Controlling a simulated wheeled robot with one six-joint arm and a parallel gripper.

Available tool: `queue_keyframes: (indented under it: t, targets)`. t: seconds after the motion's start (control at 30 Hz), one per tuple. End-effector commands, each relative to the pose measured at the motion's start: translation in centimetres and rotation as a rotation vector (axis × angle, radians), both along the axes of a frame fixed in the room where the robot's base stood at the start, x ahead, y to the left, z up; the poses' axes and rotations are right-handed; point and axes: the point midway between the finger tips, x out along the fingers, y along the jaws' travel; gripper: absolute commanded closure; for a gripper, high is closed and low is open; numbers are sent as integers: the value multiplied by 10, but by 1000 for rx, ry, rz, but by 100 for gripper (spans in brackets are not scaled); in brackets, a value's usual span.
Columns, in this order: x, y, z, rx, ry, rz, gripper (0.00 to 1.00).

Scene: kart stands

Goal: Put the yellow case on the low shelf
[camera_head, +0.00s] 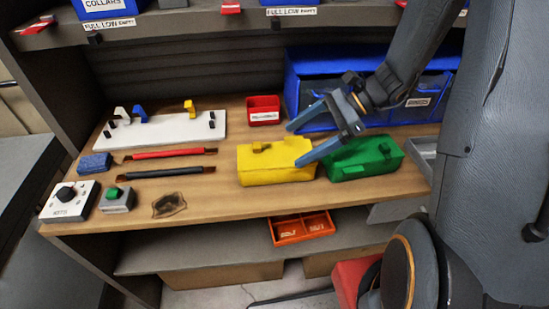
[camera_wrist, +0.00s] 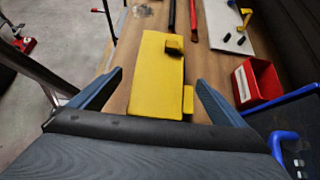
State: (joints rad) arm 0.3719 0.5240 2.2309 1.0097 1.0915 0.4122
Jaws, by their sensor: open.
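The yellow case (camera_head: 262,167) stands on the wooden bench top, left of the green case (camera_head: 365,158). My gripper (camera_head: 307,143) is open, with blue fingers, and appears above the right end of the yellow case in the head view. In the wrist view the yellow case (camera_wrist: 157,75) lies ahead between the spread fingers of my gripper (camera_wrist: 160,88), with nothing held. The low shelf (camera_head: 200,255) is the grey board under the bench top. An orange divided tray (camera_head: 303,229) sits on it towards the right.
A red bin (camera_head: 263,110) and a blue bin unit (camera_head: 300,75) stand behind the cases. Red and black bars (camera_head: 160,173), a white fixture plate (camera_head: 165,130) and control boxes (camera_head: 68,200) occupy the left of the bench. The low shelf's left part looks clear.

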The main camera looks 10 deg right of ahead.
Motion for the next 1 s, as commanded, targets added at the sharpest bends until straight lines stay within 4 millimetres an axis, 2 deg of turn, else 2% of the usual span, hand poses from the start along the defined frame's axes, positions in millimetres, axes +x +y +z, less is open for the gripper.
queue_keyframes:
  t: [0.67, 1.0]
  targets:
    - [1, 60, -39, 1, 3, 4, 5]
    - [2, 64, -45, 0, 0, 0, 5]
